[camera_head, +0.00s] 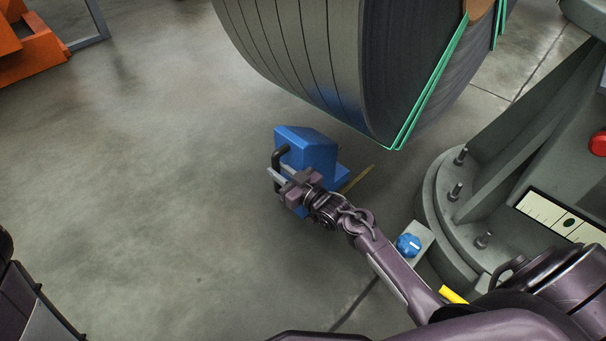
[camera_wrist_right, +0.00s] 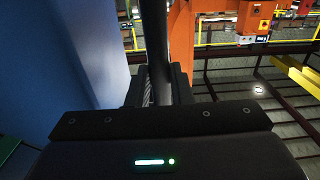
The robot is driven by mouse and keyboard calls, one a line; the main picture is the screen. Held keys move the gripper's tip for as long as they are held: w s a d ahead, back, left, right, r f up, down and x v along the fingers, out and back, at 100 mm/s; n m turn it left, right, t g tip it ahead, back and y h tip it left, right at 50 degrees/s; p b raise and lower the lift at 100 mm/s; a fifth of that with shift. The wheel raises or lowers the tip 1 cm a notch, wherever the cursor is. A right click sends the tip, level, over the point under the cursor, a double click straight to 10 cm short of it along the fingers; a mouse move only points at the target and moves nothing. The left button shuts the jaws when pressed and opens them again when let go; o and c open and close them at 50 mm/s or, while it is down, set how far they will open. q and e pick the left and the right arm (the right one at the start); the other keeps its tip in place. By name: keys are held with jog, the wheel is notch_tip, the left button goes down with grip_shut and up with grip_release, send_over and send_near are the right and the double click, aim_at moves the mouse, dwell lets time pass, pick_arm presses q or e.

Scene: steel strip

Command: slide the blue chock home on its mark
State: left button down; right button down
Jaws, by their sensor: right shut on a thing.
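The blue chock (camera_head: 305,147) stands on the grey floor just in front of the big steel coil (camera_head: 310,60). My right gripper (camera_head: 283,174) is shut on the black handle (camera_head: 279,157) on the chock's left side. In the right wrist view the dark handle bar (camera_wrist_right: 154,50) stands between the jaws (camera_wrist_right: 155,90), with the blue chock wall (camera_wrist_right: 60,65) on the left. A yellowish floor mark (camera_head: 358,179) shows just right of the chock. My arm and gripper hide the chock's lower front. My left gripper is not in view.
A grey machine base with bolts (camera_head: 455,190) stands at the right, with a blue knob (camera_head: 408,244) beside my arm. An orange frame (camera_head: 30,50) is at the far left. The floor left of the chock is clear.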

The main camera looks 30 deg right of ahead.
aim_at(293, 162)
jog(key=shift+w+d+b, duration=0.1)
jog(key=shift+w+d, duration=0.15)
jog(key=shift+d, duration=0.5)
jog(key=shift+w+d+b, duration=0.15)
jog(key=shift+w+d, duration=0.1)
jog(key=shift+d, duration=0.45)
jog(key=shift+w+d+b, duration=0.1)
jog(key=shift+w+d, duration=0.15)
jog(key=shift+d, duration=0.5)
jog(key=w+d+b, duration=0.2)
jog(key=d, duration=0.4)
jog(key=shift+w+d, duration=0.2)
jog(key=shift+d, duration=0.05)
